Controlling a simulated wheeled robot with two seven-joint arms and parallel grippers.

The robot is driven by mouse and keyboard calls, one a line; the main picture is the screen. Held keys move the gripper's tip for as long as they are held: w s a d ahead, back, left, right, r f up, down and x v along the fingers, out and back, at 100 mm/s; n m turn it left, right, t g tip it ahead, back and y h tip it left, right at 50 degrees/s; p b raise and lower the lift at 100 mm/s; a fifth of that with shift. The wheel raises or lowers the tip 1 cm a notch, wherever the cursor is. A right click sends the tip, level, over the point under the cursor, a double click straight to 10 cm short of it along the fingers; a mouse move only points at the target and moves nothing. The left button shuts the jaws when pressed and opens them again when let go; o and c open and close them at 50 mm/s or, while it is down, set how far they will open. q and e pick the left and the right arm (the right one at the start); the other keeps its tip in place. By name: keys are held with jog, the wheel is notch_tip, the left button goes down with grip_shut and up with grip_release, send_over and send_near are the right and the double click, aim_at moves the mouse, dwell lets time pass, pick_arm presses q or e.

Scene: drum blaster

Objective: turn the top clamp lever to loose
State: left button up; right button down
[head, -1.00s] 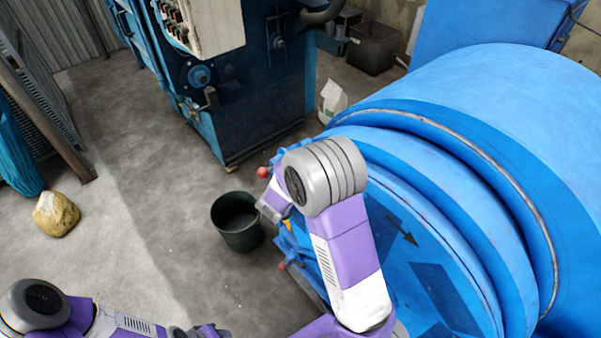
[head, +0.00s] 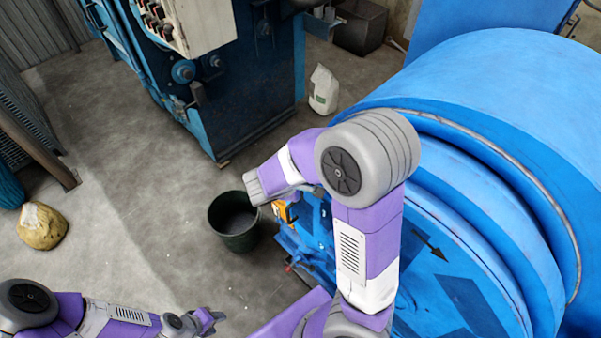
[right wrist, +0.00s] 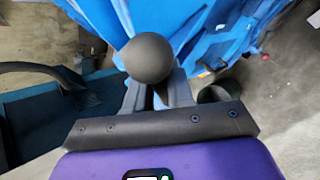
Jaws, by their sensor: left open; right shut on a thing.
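The blue drum blaster (head: 480,110) fills the right side of the head view. My right arm reaches across its front. In the right wrist view my right gripper (right wrist: 155,92) is shut on a round, dark ball knob (right wrist: 150,57), taken to be the top clamp lever's end. The lever's stem is hidden. In the head view that knob and the right fingertips cannot be made out. A lower red knob (head: 288,268) shows on the machine's left edge and in the right wrist view (right wrist: 265,56). My left gripper (head: 212,320) is open and empty, low over the floor.
A dark bucket (head: 234,222) stands on the floor left of the drum. A yellowish sack (head: 42,226) lies at far left, and a white bag (head: 323,90) stands behind. A dark blue machine (head: 240,85) is at the back. The floor at left is mostly clear.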

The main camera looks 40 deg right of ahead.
dwell(0.3)
jog(key=c, duration=1.1)
grip_release()
jog(key=v, duration=0.7)
jog(key=shift+s+a+r, duration=0.1)
jog(key=shift+a+r, duration=0.1)
jog(key=shift+r, duration=0.05)
